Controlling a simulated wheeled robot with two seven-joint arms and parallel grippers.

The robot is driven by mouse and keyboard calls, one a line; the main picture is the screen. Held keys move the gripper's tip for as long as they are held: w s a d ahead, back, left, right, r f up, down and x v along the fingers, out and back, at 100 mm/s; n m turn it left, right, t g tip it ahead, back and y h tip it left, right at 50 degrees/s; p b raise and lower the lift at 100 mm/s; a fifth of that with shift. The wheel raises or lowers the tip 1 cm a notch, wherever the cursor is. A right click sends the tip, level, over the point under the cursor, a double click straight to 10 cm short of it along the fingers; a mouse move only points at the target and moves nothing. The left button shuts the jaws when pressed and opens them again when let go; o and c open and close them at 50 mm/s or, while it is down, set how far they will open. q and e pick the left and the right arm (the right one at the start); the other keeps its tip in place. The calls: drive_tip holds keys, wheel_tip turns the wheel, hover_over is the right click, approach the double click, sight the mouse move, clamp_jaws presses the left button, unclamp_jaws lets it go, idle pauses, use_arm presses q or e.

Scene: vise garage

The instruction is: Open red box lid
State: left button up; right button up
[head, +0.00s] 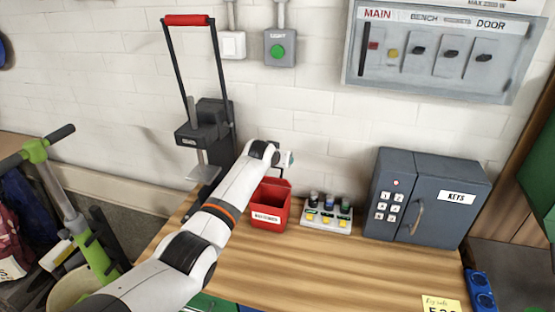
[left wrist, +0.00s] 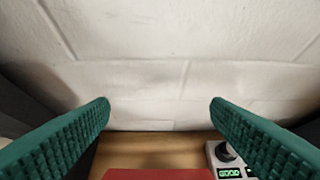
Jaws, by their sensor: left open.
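The red box (head: 268,218) stands on the wooden bench, with a label on its front. Its top looks open, with a darker red inside showing, and its lid (head: 279,183) appears raised at the back, partly behind my arm. In the left wrist view a red edge of it (left wrist: 158,174) shows at the bottom, between and below the fingers. My left gripper (left wrist: 160,103) has its green ridged fingers wide apart with nothing between them, facing the white wall. In the head view the left gripper (head: 286,158) is just above and behind the box. My right gripper is not in view.
A grey tester (head: 327,221) with small knobs stands right of the box; its "GOOD" display (left wrist: 229,172) shows in the wrist view. A grey key safe (head: 425,197) is farther right. A black press (head: 207,135) with a red handle stands left.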

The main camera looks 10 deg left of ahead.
use_arm(q)
drive_tip(key=b+v, duration=0.1)
drive_tip(key=v, duration=1.1)
